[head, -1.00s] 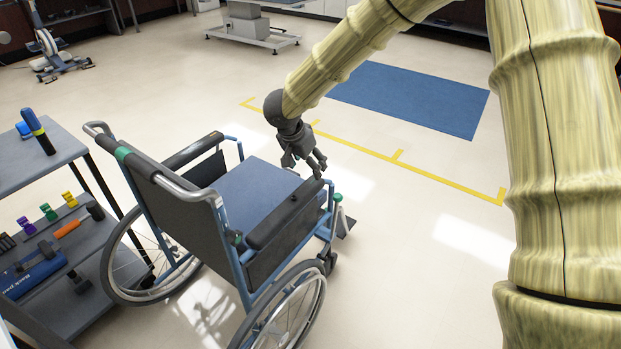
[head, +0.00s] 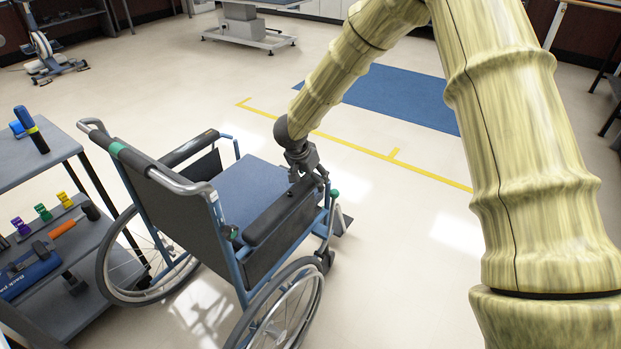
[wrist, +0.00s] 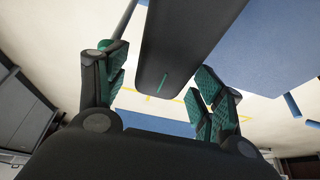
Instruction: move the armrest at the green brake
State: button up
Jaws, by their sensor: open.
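The wheelchair's near armrest (head: 275,222) is a long dark pad over a dark side panel. A green-tipped brake (head: 334,194) stands just beyond its front end. My gripper (head: 306,178) is at the front end of this armrest, pointing down. In the wrist view, the armrest (wrist: 185,45) runs between the open fingers of my gripper (wrist: 160,80), which have green pads. The fingertips are partly hidden in the head view.
The wheelchair's blue seat (head: 245,185) and far armrest (head: 188,148) lie left of my gripper. A grey shelf cart (head: 50,160) with small tools stands at the left. Open floor with a yellow line (head: 350,144) and blue mat (head: 400,98) lies beyond.

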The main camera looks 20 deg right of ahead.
jog(key=c, duration=1.3)
jog(key=shift+c, duration=0.8)
